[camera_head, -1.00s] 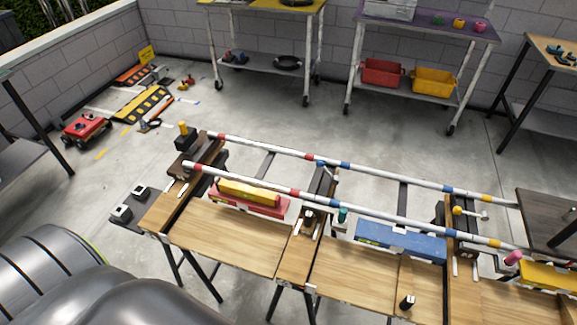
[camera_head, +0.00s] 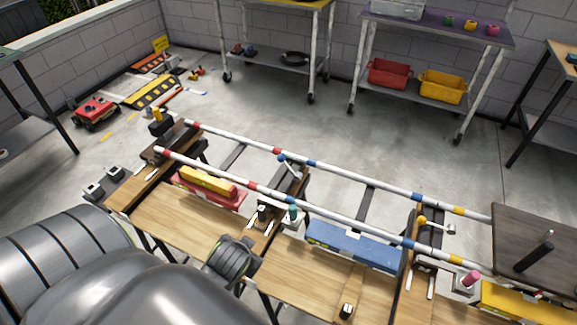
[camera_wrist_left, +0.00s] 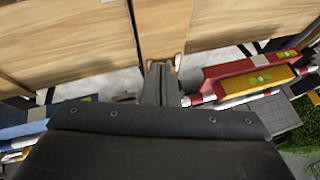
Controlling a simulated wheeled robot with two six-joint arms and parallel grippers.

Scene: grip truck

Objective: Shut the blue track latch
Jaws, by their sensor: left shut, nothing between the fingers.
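A small lever with a blue tip (camera_head: 283,158), which looks like the blue track latch, sits by the far striped rail at the middle crosspiece. Its exact angle is too small to tell. My left arm's dark wrist shows over the front bench, in front of the middle crosspiece, in the head view; its fingers are hidden there. In the left wrist view my left gripper (camera_wrist_left: 163,68) is shut and empty over the wooden planks, apart from the blue-tipped lever. My right gripper is in neither view.
Two striped rails (camera_head: 335,216) run across the bench. A red and yellow block (camera_head: 207,186) and a blue box (camera_head: 352,245) lie along the near rail. A yellow-tipped lever (camera_head: 422,219), a teal knob (camera_head: 293,211) and a pink knob (camera_head: 470,279) stand up nearby.

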